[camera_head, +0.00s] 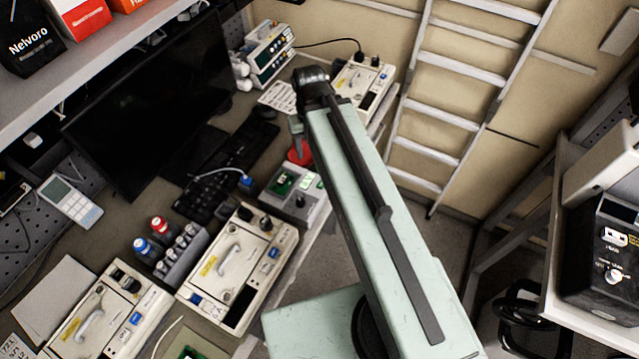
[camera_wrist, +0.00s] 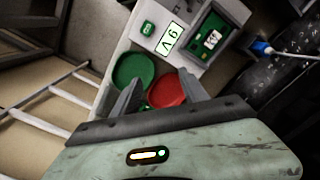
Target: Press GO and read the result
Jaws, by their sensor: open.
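A grey test unit (camera_head: 300,200) stands at the bench's right edge. In the wrist view, the test unit (camera_wrist: 222,12) carries a green board (camera_wrist: 207,52) with a white label, seated in a recess. Beside it are a white panel (camera_wrist: 170,40) with characters that look like "9 V" and a small green button or lamp (camera_wrist: 148,28); its marking is too small to read. A green disc (camera_wrist: 132,70) and a red disc (camera_wrist: 168,90) lie nearer. My gripper (camera_wrist: 158,92) is open and empty, its fingers over the discs. The head view mostly hides my gripper behind my arm.
Opened pumps (camera_head: 235,265) stand along the bench, with a rack of small bottles (camera_head: 180,252) beside one. A keyboard (camera_head: 215,175) and dark monitor (camera_head: 150,110) are behind. A ladder (camera_head: 445,115) leans on the wall; a shelf unit (camera_head: 560,260) stands right.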

